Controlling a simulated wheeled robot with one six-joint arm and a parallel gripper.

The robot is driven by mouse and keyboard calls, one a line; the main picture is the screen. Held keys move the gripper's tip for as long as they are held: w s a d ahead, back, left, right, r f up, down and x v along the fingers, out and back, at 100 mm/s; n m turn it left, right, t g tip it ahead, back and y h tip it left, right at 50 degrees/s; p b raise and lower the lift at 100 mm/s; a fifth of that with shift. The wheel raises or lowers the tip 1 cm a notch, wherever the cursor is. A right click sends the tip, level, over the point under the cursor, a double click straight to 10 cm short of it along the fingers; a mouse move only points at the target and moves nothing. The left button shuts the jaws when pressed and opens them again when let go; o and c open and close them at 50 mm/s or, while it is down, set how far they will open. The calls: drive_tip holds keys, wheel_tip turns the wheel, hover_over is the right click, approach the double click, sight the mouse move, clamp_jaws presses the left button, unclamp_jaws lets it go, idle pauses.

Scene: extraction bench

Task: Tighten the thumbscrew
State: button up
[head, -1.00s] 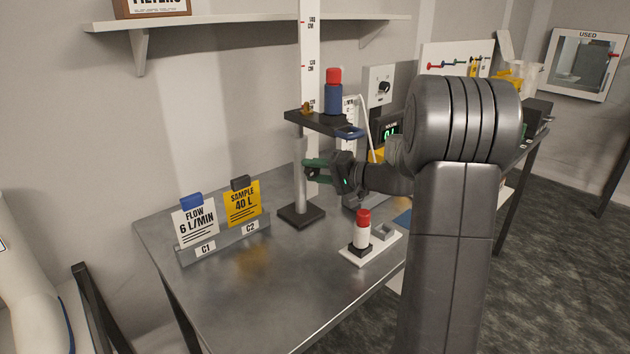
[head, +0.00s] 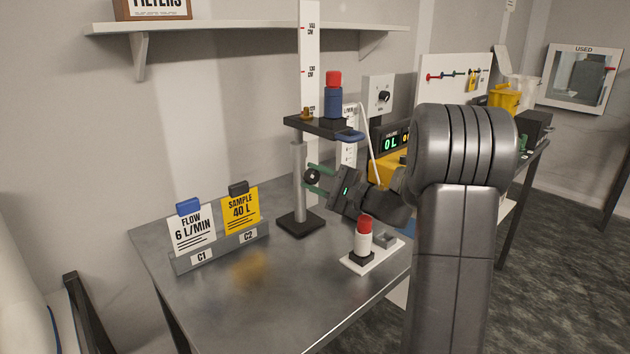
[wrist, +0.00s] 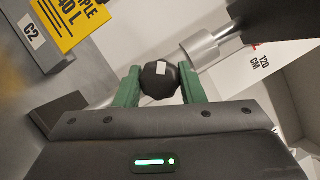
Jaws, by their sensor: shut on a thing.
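The thumbscrew (head: 312,177) is a small dark knob on the side of the grey stand post (head: 298,200). In the wrist view the knob (wrist: 158,84) is faceted, with a white mark on its face. My gripper (head: 316,178) has green fingers and reaches the knob from the right and slightly below. In the wrist view its fingers (wrist: 159,88) lie on both sides of the knob, shut on it. The knob's threaded part is hidden.
A dark shelf (head: 318,127) on the post carries a blue cylinder with a red cap (head: 333,98). A red-capped white bottle (head: 363,240) stands on a white plate below my wrist. A sign holder (head: 222,247) stands at left. The bench front is clear.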

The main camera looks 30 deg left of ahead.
drive_tip(key=shift+f+m, duration=0.1)
drive_tip(key=shift+m, duration=0.5)
drive_tip(key=o, duration=1)
